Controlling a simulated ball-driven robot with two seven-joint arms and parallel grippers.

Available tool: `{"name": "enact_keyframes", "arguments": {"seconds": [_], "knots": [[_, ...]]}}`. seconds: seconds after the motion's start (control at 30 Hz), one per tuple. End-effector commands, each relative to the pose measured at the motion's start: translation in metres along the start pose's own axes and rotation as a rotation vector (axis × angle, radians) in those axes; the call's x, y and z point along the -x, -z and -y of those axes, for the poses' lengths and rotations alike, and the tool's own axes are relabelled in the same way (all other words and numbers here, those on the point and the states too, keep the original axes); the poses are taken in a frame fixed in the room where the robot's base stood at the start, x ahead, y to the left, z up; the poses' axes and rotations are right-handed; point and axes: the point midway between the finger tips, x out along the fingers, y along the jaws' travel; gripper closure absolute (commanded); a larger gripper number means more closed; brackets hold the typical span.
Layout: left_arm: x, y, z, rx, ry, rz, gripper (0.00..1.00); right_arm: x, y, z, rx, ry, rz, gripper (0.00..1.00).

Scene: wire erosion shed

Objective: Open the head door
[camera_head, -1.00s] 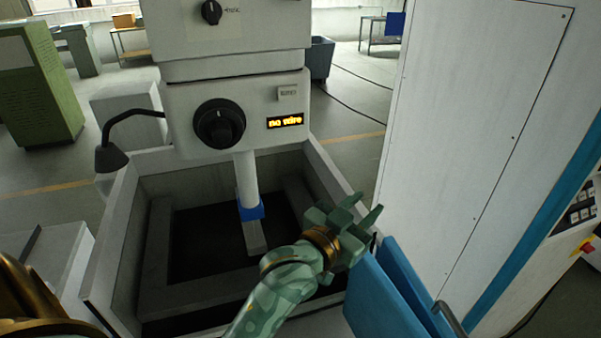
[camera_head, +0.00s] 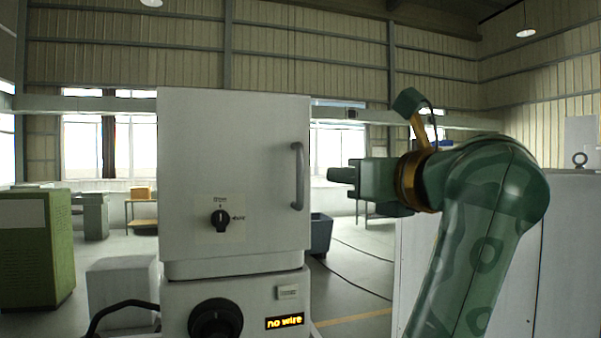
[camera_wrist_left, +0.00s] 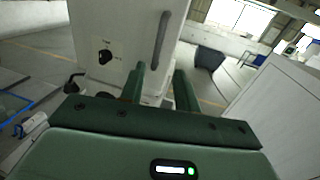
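The head door (camera_head: 250,145) is the white front of the machine head and looks closed in the head view. Its grey vertical bar handle (camera_head: 298,176) is near the door's right edge. In the wrist view the handle (camera_wrist_left: 161,40) appears above and between the fingertips. My left gripper (camera_head: 352,190) points left toward the handle from the right, with a visible gap between them. Its two fingers are apart and empty, as the wrist view shows (camera_wrist_left: 161,76). A black rotary knob (camera_head: 221,218) sits low on the door. My right gripper is out of view.
Below the door are a large black dial (camera_head: 215,320) and a lit "no wire" display (camera_head: 285,321). A tall white cabinet (camera_head: 565,255) stands at the right, behind my left arm. A dark bin (camera_head: 320,233) stands behind the head at floor level.

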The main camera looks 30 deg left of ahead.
Motion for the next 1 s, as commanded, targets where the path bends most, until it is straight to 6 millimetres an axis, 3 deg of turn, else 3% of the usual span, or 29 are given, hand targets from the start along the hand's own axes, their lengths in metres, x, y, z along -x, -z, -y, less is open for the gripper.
{"name": "enact_keyframes", "arguments": {"seconds": [0.17,0.4,0.6,0.8,1.0], "knots": [[-0.034,-0.002,-0.001,-0.003,-0.006,-0.001,0.68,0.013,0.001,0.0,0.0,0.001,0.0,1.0],[-0.097,-0.004,-0.002,-0.005,-0.01,0.003,0.68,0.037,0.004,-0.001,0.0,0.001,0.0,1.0],[-0.137,-0.003,-0.002,-0.003,-0.008,0.002,0.68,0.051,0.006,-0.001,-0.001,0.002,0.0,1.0],[-0.155,0.0,-0.001,-0.003,-0.005,0.002,0.68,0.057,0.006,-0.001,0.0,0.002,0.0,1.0],[-0.158,0.001,-0.001,-0.002,-0.004,0.001,0.68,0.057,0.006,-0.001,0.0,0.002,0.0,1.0]]}}
